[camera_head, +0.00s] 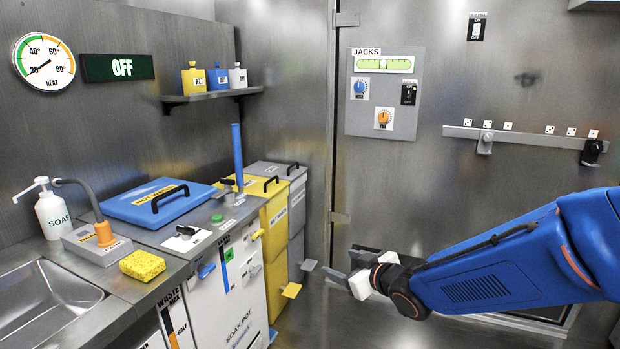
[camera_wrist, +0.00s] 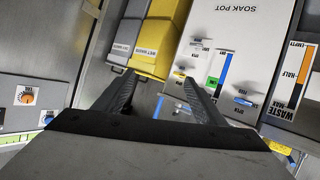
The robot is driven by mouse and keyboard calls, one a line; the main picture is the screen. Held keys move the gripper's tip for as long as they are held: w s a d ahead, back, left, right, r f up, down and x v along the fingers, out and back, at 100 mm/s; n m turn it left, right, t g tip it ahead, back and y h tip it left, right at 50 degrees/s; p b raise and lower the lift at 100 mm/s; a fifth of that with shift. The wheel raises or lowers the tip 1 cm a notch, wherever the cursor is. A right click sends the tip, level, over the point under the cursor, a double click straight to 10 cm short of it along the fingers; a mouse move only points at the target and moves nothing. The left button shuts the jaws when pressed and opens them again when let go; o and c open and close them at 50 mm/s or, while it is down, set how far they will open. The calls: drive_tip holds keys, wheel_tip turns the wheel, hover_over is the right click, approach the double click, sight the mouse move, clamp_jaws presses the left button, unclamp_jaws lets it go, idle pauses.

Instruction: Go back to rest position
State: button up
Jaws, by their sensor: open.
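My gripper (camera_head: 350,267) is at the end of my blue arm, which reaches in from the right edge of the head view. It hangs in free space in front of the steel door, to the right of the grey and yellow bins. Its dark fingers are apart. In the wrist view the two fingers of my gripper (camera_wrist: 160,92) are spread with nothing between them. Nothing is held.
The soak pot unit (camera_head: 232,290) with its blue lid (camera_head: 158,200) stands left, beside a sink (camera_head: 50,300). Yellow bins (camera_head: 276,230) and grey bins (camera_head: 297,200) stand behind it. A jacks panel (camera_head: 384,92) is on the door (camera_head: 440,200). Floor space lies below my gripper.

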drive_tip(key=s+d+r+m+g+h, duration=0.1)
drive_tip(key=s+d+m+h, duration=0.2)
drive_tip(key=s+d, duration=0.35)
drive_tip(key=s+d+r+m+g+h, duration=0.1)
drive_tip(key=s+d+m+h, duration=0.2)
drive_tip(key=d, duration=0.7)
drive_tip(key=s+d+m+g, duration=0.1)
drive_tip(key=s+d+g, duration=0.1)
drive_tip(key=s, duration=0.8)
drive_tip(key=s+d+m+g, duration=0.1)
drive_tip(key=s+g, duration=0.2)
drive_tip(key=s, duration=0.7)
drive_tip(key=shift+d+f+h, duration=0.3)
drive_tip(key=shift+d+h, duration=0.05)
drive_tip(key=shift+h, duration=0.05)
